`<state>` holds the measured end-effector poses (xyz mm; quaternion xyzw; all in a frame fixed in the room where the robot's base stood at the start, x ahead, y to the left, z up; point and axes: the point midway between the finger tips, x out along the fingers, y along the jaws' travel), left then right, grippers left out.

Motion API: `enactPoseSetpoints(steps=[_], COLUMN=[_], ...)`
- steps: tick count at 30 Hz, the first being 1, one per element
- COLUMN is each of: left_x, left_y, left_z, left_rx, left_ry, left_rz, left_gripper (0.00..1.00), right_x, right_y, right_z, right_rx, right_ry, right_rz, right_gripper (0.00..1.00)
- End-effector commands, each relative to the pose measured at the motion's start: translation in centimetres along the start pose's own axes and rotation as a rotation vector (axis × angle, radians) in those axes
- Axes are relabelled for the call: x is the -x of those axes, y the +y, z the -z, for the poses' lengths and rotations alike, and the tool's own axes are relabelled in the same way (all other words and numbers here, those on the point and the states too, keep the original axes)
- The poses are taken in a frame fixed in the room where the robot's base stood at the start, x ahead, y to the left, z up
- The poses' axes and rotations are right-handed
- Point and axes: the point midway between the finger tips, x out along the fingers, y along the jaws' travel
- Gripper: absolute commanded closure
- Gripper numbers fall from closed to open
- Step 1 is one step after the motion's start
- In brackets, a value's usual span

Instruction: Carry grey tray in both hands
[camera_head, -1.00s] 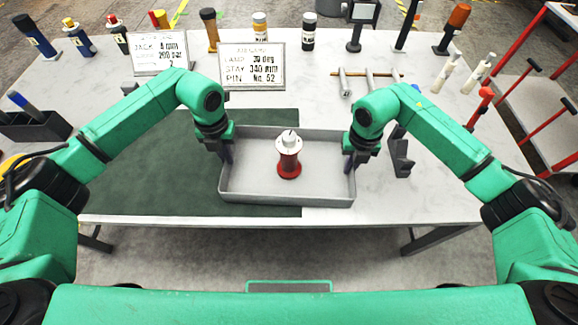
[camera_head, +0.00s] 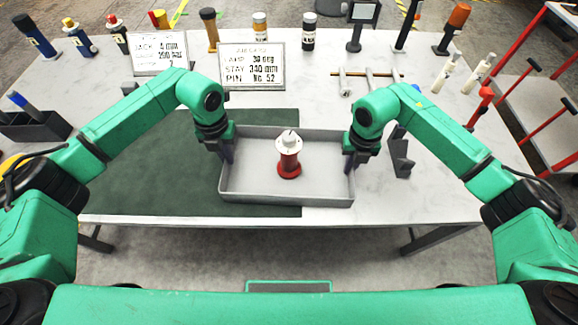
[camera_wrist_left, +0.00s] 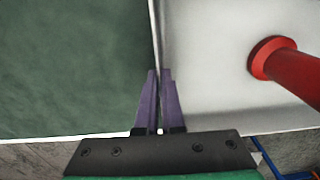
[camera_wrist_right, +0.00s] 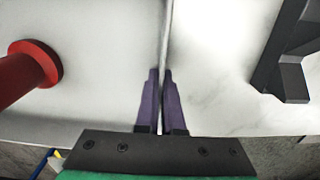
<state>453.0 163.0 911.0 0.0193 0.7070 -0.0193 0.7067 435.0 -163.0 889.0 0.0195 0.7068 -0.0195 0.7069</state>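The grey tray (camera_head: 250,197) is a shallow rectangular box, partly over the green mat and partly over the white table top. A red and white cylindrical thing (camera_head: 289,155) stands upright inside it; its red base shows in the left wrist view (camera_wrist_left: 272,58) and the right wrist view (camera_wrist_right: 38,65). My left gripper (camera_head: 228,152) is shut on the tray's left wall, which runs between its purple fingers (camera_wrist_left: 159,75). My right gripper (camera_head: 349,158) is shut on the right wall in the same way (camera_wrist_right: 161,75). I cannot tell whether the tray touches the table.
A dark angled block (camera_head: 401,160) stands just right of the tray. Two white signs (camera_head: 252,68), a metal rack (camera_head: 367,76) and several bottles and tools stand toward the back. A dark caddy (camera_head: 35,127) is at the left. The green mat (camera_head: 150,170) is bare left of the tray.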

Motion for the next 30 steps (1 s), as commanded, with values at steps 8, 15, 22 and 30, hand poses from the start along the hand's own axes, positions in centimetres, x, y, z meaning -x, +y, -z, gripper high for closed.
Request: enactPoseSetpoints(steps=[8, 15, 22, 30], left_x=[0.7, 3.8, 5.3, 5.1], left_y=[0.0, 0.0, 0.0, 0.0], left_z=[-0.1, -0.1, -0.1, -0.1], left_rx=[0.001, 0.0, 0.0, 0.0], left_ry=[-0.004, -0.003, -0.002, -0.002], left_rz=[0.001, 0.001, 0.001, 0.001], left_gripper=[1.0, 1.0, 1.0, 1.0], right_x=[0.7, 3.8, 5.3, 5.1], right_y=[0.0, 0.0, 0.0, 0.0], right_z=[-0.1, -0.1, -0.1, -0.1], right_rx=[-0.001, 0.0, 0.0, 0.0], right_ry=[-0.004, -0.002, -0.002, -0.002], right_rz=[-0.002, -0.002, -0.001, -0.001], right_gripper=[1.0, 1.0, 1.0, 1.0])
